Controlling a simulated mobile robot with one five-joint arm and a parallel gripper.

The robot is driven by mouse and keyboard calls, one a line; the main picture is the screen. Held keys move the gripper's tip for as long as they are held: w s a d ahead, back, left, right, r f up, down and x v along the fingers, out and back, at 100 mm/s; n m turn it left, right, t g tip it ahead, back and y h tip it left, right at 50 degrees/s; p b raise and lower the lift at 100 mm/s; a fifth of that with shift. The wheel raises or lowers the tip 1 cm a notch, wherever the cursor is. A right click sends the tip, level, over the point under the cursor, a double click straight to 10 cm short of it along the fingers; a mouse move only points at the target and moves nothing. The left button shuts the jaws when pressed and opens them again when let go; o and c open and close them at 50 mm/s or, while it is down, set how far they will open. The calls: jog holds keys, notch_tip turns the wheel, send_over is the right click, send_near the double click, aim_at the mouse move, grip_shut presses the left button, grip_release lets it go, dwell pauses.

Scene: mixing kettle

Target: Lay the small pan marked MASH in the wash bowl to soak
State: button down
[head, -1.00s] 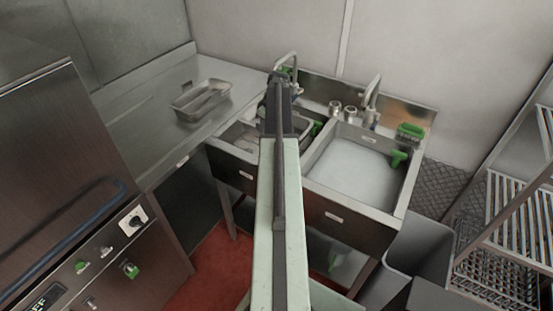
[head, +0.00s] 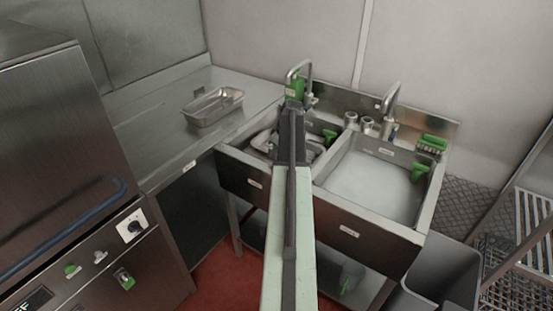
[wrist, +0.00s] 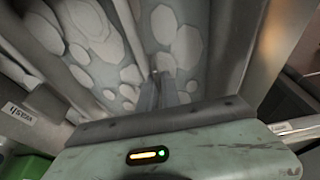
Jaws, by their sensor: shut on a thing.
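My gripper (head: 292,103) is above the left sink bowl (head: 232,157), seen from behind along my arm. Its jaws show in the wrist view (wrist: 163,90), closed on a thin grey metal piece (wrist: 130,28), apparently the wall of a pan. In the head view a grey metal pan edge (head: 318,151) shows in the left bowl, partly hidden by my arm. No MASH mark is readable. Pale foam patches (wrist: 88,20) lie below in the wrist view. A label (wrist: 20,113) there seems to read WASH upside down.
The right bowl (head: 372,188) holds pale liquid, with a green-handled item (head: 418,171) at its side. Taps (head: 390,102) rise behind. A metal tray (head: 212,106) stands on the left counter. A grey bin (head: 440,276) and rack (head: 533,220) stand right.

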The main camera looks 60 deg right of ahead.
jog(key=shift+f+b, duration=0.45)
jog(key=shift+f, duration=0.15)
jog(key=c, duration=1.6)
grip_release()
jog(key=shift+o, duration=0.2)
jog(key=shift+r, duration=0.15)
jog(key=shift+r+p, duration=0.3)
jog(key=shift+p, duration=0.15)
jog(key=p+v, duration=1.2)
jog(key=shift+r, duration=0.25)
